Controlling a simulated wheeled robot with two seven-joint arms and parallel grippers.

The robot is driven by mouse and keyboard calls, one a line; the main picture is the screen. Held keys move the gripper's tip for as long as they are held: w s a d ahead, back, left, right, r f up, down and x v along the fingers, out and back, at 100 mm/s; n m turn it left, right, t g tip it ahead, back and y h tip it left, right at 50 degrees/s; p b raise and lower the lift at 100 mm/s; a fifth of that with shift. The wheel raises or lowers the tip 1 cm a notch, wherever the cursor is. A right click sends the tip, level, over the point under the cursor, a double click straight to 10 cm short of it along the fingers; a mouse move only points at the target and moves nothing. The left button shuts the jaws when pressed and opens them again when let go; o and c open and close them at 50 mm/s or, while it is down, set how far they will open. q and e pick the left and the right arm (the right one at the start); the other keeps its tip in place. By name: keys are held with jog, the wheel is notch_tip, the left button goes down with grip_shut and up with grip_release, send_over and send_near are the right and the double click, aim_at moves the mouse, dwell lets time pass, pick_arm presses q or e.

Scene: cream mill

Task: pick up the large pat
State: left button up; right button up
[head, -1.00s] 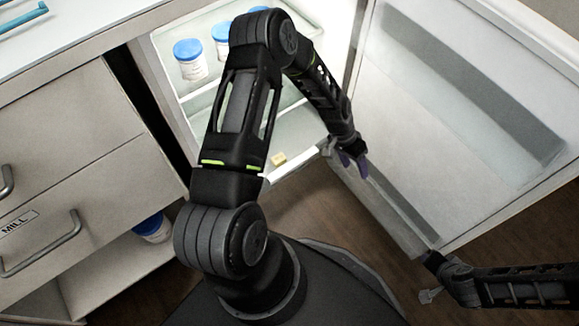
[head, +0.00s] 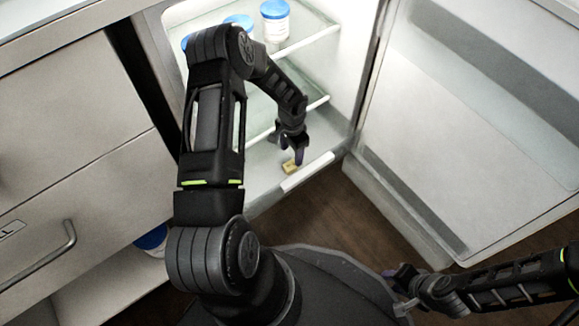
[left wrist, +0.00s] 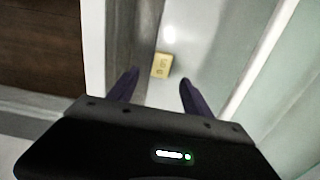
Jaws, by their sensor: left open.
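A small yellow pat (head: 289,168) lies on the floor of the open fridge, near its front edge. It is the only pat I see, so I cannot compare its size. The left wrist view shows it as a yellow block (left wrist: 161,65) with dark lettering too blurred to read. My left gripper (head: 293,155) is open and empty, just above the pat in the head view. In the left wrist view the pat lies just beyond and between the spread fingertips (left wrist: 157,77). My right gripper (head: 398,287) is low at the right, away from the fridge; its jaws are unclear.
The fridge door (head: 470,130) stands wide open at the right. Glass shelves with blue-lidded jars (head: 275,22) are above the pat. A white strip (head: 308,171) runs along the fridge's front edge. Drawers (head: 65,130) stand at the left, with a blue-lidded jar (head: 152,241) below.

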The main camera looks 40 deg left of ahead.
aim_at(290, 165)
pick_arm(q)
jog(key=shift+f, duration=0.95)
jog(key=f+b, duration=0.3)
jog(key=f, duration=0.2)
jog(key=shift+a+f+b, duration=0.15)
jog(key=shift+a+b, duration=0.05)
jog(key=shift+b, duration=0.2)
jog(key=shift+c, duration=0.5)
grip_shut()
